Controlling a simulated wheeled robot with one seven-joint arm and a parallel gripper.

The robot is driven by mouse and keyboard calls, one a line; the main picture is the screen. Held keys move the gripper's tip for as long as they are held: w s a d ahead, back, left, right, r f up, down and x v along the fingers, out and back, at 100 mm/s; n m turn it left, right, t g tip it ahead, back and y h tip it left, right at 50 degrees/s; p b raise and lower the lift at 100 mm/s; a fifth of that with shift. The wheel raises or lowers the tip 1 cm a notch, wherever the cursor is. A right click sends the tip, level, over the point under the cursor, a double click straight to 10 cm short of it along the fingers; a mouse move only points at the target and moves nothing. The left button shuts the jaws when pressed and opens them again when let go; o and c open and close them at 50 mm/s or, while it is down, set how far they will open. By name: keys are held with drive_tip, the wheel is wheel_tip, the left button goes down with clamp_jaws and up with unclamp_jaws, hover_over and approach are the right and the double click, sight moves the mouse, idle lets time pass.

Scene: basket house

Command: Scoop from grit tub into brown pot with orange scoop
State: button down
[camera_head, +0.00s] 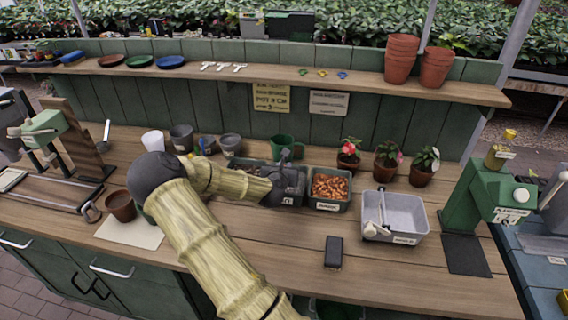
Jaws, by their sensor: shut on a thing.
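The brown pot (121,205) stands upright and open on a pale sheet at the left front of the bench. My gripper (287,180) is low over a dark tub (291,201) in the middle of the bench, well right of the pot. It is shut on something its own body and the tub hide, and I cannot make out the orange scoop. The contents of the dark tub are mostly hidden, and I cannot read its label, so I cannot confirm it is the grit tub. Beside it, a tub (328,206) holds orange-brown pieces.
A grey tray (407,214) with a white tool stands at right. A dark block (334,251) lies in front. Potted flowers (387,162), a green mug (283,146) and grey cups (181,138) line the back. A green stand (475,203) is far right. My arm crosses the bench's left middle.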

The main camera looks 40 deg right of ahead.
drive_tip(key=shift+f+b, duration=1.4)
drive_tip(key=shift+f, duration=0.75)
drive_tip(key=shift+r, duration=0.1)
drive_tip(key=shift+t+h, duration=0.6)
drive_tip(key=shift+h, duration=0.1)
drive_tip(key=shift+s+a+r+p, duration=0.15)
drive_tip(key=shift+r+p, duration=0.45)
drive_tip(key=shift+r, duration=1.1)
drive_tip(key=shift+s+a+r+p, duration=0.15)
drive_tip(key=shift+r+p, duration=0.45)
drive_tip(key=shift+r, duration=1.05)
drive_tip(key=shift+s+a+r+p, duration=0.15)
drive_tip(key=shift+r+p, duration=0.45)
drive_tip(key=shift+r, duration=1.1)
drive_tip(key=shift+r, duration=0.1)
